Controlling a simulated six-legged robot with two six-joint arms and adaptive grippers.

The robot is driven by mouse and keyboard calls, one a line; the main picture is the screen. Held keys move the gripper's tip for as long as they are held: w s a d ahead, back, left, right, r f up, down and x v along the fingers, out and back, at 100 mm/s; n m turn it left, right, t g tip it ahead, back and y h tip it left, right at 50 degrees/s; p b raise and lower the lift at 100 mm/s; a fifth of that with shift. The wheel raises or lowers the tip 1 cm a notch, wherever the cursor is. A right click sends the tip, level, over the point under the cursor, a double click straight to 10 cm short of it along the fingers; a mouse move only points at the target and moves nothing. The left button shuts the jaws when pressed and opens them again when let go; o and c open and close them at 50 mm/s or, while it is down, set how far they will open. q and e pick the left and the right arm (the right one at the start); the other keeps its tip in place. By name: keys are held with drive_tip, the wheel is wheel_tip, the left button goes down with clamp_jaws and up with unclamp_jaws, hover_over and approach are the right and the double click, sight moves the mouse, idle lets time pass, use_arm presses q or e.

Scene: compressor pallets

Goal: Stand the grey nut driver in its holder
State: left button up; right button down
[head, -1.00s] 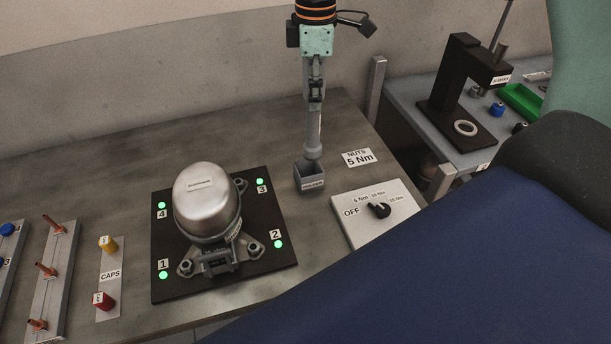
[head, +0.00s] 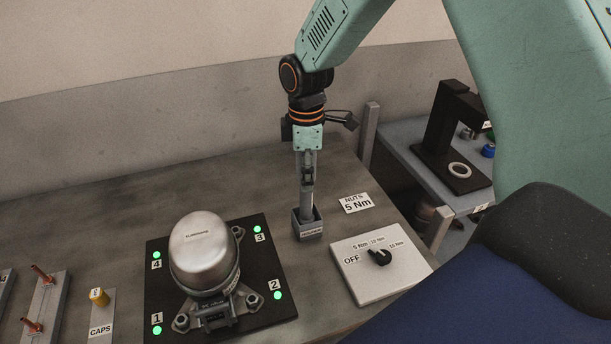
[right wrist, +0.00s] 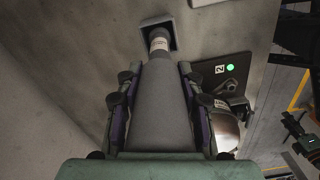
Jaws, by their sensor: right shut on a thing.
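The grey nut driver (head: 306,205) is upright in the head view, with its lower end inside the square grey holder (head: 311,235) on the bench. My right gripper (head: 307,180) is above the holder and shut on the driver's upper part. In the right wrist view the driver's grey body (right wrist: 160,105) lies between the fingers, and its narrow end goes into the holder's opening (right wrist: 173,30). The driver's tip is hidden inside the holder. My left gripper is not in view.
A compressor (head: 203,252) stands on a black plate (head: 262,305) with lit green lights, left of the holder. A dial box (head: 375,290) reading OFF and torque values is to the right. A label (head: 356,203) reads NUTS 5 Nm. A black press (head: 440,135) stands on the side bench.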

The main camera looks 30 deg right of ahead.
drive_tip(key=shift+d+f, duration=0.35)
drive_tip(key=shift+f, duration=0.3)
drive_tip(key=shift+a+r, duration=0.1)
drive_tip(key=shift+a, duration=0.3)
drive_tip(key=c, duration=1.3)
unclamp_jaws()
drive_tip(key=shift+f, duration=0.2)
drive_tip(key=o, duration=0.5)
drive_tip(key=shift+d, duration=0.25)
drive_tip(key=shift+c, duration=0.2)
drive_tip(key=shift+s, duration=0.1)
drive_tip(key=shift+a, duration=0.2)
